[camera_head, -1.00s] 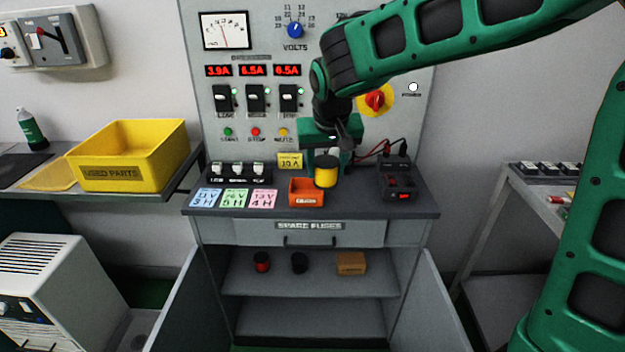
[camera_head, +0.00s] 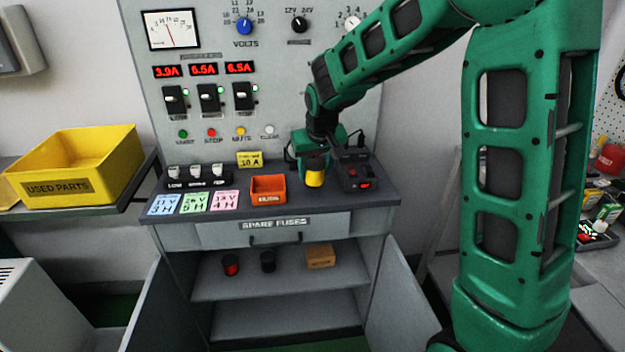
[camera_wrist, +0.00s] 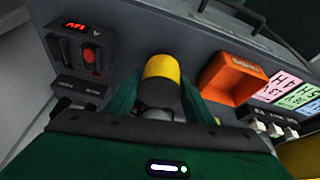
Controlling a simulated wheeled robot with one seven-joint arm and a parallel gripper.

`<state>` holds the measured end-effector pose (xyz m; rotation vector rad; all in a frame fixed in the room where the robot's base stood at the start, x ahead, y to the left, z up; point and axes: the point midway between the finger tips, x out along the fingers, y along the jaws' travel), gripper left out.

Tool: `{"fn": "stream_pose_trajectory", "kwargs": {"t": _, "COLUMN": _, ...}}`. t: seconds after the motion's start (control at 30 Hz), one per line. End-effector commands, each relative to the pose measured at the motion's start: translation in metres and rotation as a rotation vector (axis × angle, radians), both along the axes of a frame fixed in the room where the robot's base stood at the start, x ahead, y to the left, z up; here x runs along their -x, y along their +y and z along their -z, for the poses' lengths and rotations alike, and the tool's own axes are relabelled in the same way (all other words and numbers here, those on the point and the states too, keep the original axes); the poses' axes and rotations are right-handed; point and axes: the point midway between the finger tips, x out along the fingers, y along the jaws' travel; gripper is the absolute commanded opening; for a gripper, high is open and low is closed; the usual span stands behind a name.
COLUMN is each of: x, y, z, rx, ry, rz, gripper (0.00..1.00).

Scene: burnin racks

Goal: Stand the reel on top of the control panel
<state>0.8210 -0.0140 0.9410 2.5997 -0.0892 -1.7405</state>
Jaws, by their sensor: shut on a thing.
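The reel, a small cylinder with a yellow body and a dark end, is in my gripper (camera_wrist: 160,96). In the head view the reel (camera_head: 315,179) is upright over the control panel's grey worktop (camera_head: 230,220), between an orange bin and a black box. The wrist view shows the reel (camera_wrist: 162,68) between my two green fingers, which are shut on it. I cannot tell whether its lower end touches the worktop. My gripper (camera_head: 314,160) hides part of the reel's upper end. The control panel's upright face (camera_head: 290,90) rises behind with a meter, displays and switches.
The orange bin (camera_head: 268,190) stands left of the reel, the black box with red display (camera_head: 358,176) right. Coloured cards and switches fill the worktop's left. The lower cabinet is open, with small items on its shelf (camera_head: 285,285). A yellow crate (camera_head: 85,165) stands on the left bench.

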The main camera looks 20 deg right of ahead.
Motion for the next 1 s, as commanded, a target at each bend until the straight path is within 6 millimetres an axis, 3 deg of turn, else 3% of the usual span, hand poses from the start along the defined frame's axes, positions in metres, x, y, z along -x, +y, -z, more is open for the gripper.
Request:
{"fn": "stream_pose_trajectory", "kwargs": {"t": 0.2, "x": 0.001, "y": 0.0, "z": 0.029, "rx": 0.0, "ry": 0.002, "rz": -0.001, "gripper": 0.17}}
{"fn": "stream_pose_trajectory", "kwargs": {"t": 0.57, "x": 0.0, "y": 0.001, "z": 0.033, "rx": 0.0, "ry": 0.0, "rz": -0.001, "gripper": 0.17}}
{"fn": "stream_pose_trajectory", "kwargs": {"t": 0.6, "x": 0.0, "y": 0.001, "z": 0.033, "rx": 0.0, "ry": 0.001, "rz": -0.001, "gripper": 0.57}}
{"fn": "stream_pose_trajectory", "kwargs": {"t": 0.63, "x": 0.0, "y": 0.001, "z": 0.033, "rx": 0.0, "ry": 0.001, "rz": -0.001, "gripper": 0.64}}
{"fn": "stream_pose_trajectory", "kwargs": {"t": 1.0, "x": 0.0, "y": 0.001, "z": 0.03, "rx": -0.001, "ry": 0.0, "rz": -0.001, "gripper": 0.66}}
